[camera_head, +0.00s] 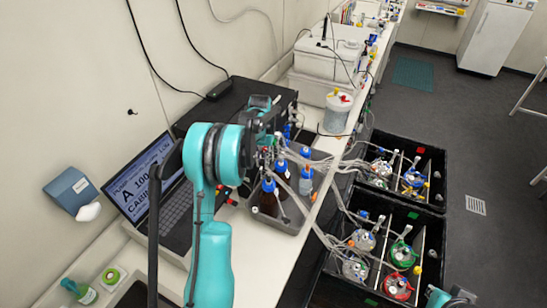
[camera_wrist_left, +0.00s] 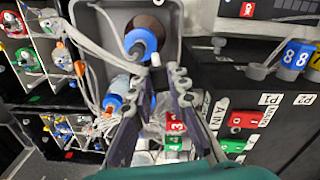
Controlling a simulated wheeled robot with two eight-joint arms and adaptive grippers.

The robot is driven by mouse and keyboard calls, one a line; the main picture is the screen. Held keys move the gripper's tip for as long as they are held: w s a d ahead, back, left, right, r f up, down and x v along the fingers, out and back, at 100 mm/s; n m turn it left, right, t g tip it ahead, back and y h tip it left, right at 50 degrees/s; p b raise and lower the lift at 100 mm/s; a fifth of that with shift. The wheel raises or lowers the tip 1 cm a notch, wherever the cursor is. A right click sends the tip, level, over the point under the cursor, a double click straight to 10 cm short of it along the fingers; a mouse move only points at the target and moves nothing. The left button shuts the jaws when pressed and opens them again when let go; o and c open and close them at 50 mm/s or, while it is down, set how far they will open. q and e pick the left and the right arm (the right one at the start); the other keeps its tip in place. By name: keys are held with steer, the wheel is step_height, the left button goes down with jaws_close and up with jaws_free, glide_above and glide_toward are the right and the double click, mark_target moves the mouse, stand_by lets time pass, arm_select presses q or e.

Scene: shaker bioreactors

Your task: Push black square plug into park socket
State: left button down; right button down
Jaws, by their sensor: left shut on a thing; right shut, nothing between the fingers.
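My left gripper (camera_head: 265,135) is over the black device at the back of the bench, beside the bottle tray. In the left wrist view its two fingers (camera_wrist_left: 163,75) are closed around a small dark piece, which fits the black square plug; its outline is mostly hidden. In that view the black device panel (camera_wrist_left: 225,78) lies to the right of the fingertips, with white labels like P1 (camera_wrist_left: 270,99) and P2 (camera_wrist_left: 303,99). I cannot tell which opening is the park socket. My right gripper (camera_head: 455,297) shows only partly at the bottom right edge, away from the bench.
A grey tray (camera_head: 290,227) with brown and blue-capped bottles stands beside the left gripper, with many clear tubes running to black crates (camera_head: 352,214) on the right. A laptop (camera_head: 145,180) stands on the left. The bench front (camera_head: 265,270) has bare room.

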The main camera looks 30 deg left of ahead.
arm_select(q)
steer(key=s+a+n+p, duration=0.3)
steer(key=s+a+n, duration=0.25)
steer(key=n, duration=1.15)
steer(key=s+a+n+p, duration=0.3)
steer(key=s+a+n, duration=0.25)
steer(key=n, duration=1.05)
steer(key=w, duration=0.1)
steer(key=w+p, duration=0.1)
steer(key=w, duration=0.1)
steer(key=w+f, duration=0.1)
steer(key=shift+w+a, duration=0.4)
steer(key=shift+b, duration=0.65)
steer(key=shift+w+a+b, duration=0.1)
steer(key=shift+w+b, duration=0.5)
steer(key=shift+w, duration=0.45)
steer(key=shift+r, duration=0.1)
steer(key=c, duration=1.4)
jaws_free()
